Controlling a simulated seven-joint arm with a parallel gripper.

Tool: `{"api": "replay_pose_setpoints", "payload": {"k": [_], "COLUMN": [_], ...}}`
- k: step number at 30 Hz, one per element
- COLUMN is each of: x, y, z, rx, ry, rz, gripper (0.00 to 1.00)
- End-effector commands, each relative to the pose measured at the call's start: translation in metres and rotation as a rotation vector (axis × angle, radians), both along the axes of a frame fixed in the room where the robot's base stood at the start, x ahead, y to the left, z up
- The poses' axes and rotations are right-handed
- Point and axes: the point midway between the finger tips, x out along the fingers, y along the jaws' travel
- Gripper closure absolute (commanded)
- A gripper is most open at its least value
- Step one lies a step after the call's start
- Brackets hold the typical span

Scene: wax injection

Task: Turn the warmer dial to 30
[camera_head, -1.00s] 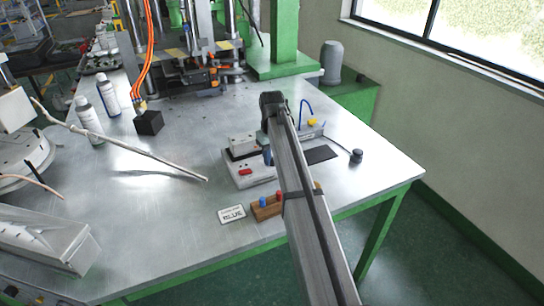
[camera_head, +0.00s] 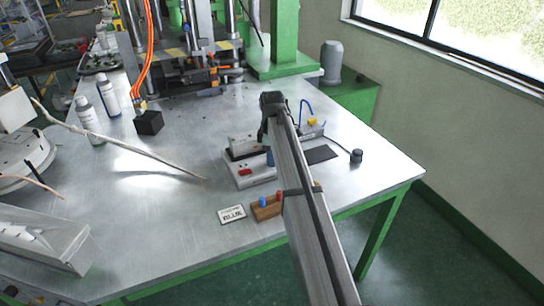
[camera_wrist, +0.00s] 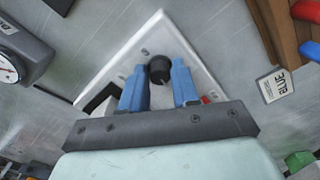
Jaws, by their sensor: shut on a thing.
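The warmer is a low white box (camera_head: 243,180) with a red switch near the table's right side; the wrist view shows its pale top plate (camera_wrist: 150,38) at a tilt. Its black round dial (camera_wrist: 160,70) stands out from that plate. My gripper (camera_wrist: 159,76) has its two blue fingers on either side of the dial and is shut on it. I cannot read any dial marks.
A wooden rack (camera_head: 266,212) with blue and red pegs and a card reading BLUE (camera_head: 232,214) lie in front of the warmer. A dark mat (camera_head: 321,154) and a small black knob-like object (camera_head: 357,156) are to the right. The table's middle left is mostly clear.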

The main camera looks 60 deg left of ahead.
Motion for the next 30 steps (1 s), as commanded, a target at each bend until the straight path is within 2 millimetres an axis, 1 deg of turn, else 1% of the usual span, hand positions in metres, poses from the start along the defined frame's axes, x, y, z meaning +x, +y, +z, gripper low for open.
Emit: {"api": "replay_pose_setpoints", "payload": {"k": [3, 10, 27, 28, 30], "x": [0.0002, 0.0002, 0.0002, 0.0002, 0.0002], "y": [0.0001, 0.0001, 0.0001, 0.0001, 0.0001], "z": [0.0002, 0.0003, 0.0002, 0.0002, 0.0002], "rx": [0.000, 0.001, 0.001, 0.001, 0.001], "ry": [0.000, 0.000, 0.000, 0.000, 0.000], "rz": [0.064, 0.142, 0.169, 0.168, 0.168], "gripper": [1.00, 1.00, 1.00, 0.67, 0.60]}}
